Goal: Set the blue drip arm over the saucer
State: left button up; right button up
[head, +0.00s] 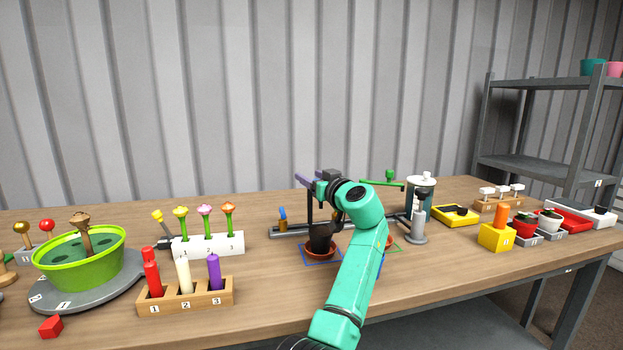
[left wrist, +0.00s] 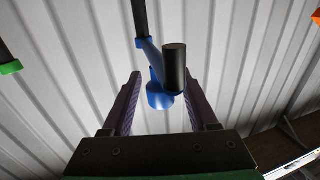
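My left gripper (head: 309,178) is at the top of a dark post, its two purple fingers pointing away from me. In the left wrist view the fingers (left wrist: 161,100) are apart. In the head view the blue arm is hidden behind my gripper. A terracotta saucer (head: 320,256) with a dark pot (head: 320,238) on it stands inside a blue outline, below and in front of the gripper. My right gripper is not in view.
A green drip arm (head: 384,182) is to the right, above a partly hidden terracotta saucer (head: 390,241) in a green outline. A candle block (head: 186,296) and a flower rack (head: 208,246) are left.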

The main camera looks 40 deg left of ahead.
pick_arm(q)
jog(key=shift+s+d, duration=0.2)
jog(key=shift+d, duration=0.25)
jog(key=b+v, duration=0.1)
jog(key=v, duration=1.2)
jog(key=shift+d, duration=0.25)
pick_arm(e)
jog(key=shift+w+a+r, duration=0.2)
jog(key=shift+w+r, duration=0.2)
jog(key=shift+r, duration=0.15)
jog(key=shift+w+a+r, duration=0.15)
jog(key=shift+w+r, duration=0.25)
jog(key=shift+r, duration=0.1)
pick_arm(q)
jog(key=shift+s, duration=0.1)
